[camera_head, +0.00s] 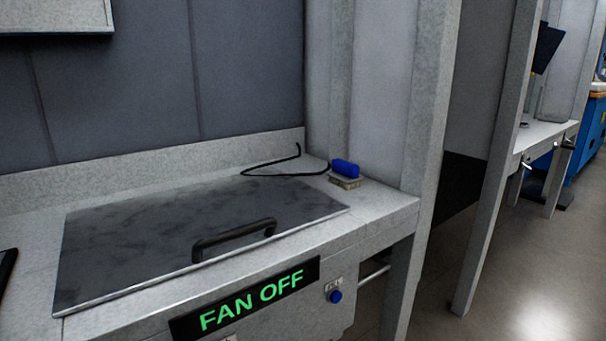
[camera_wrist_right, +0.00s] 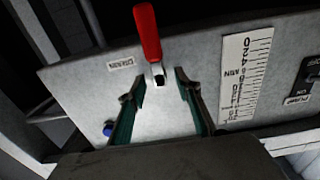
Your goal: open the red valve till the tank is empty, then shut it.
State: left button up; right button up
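The red valve handle (camera_wrist_right: 148,32) shows in the right wrist view on a grey panel, beside a label that appears to read DRAIN (camera_wrist_right: 120,64). Its metal stem lies just beyond my right gripper (camera_wrist_right: 159,84). The gripper's two green-lined fingers are spread apart with nothing between them, and the handle seems clear of them. A white level scale (camera_wrist_right: 246,75) is on the same panel, upside down in this view. I cannot tell a liquid level from it. The head view shows neither the red valve nor a gripper. My left gripper is in no view.
A bench holds a dark lid (camera_head: 170,240) with a black handle (camera_head: 234,240). A FAN OFF sign (camera_head: 250,300) and blue knob (camera_head: 336,296) are in front. A pump switch (camera_wrist_right: 308,78) is beside the scale.

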jog(key=shift+w+a, duration=0.25)
jog(key=shift+w, duration=0.1)
dwell(0.3)
dwell(0.4)
grip_shut()
grip_release()
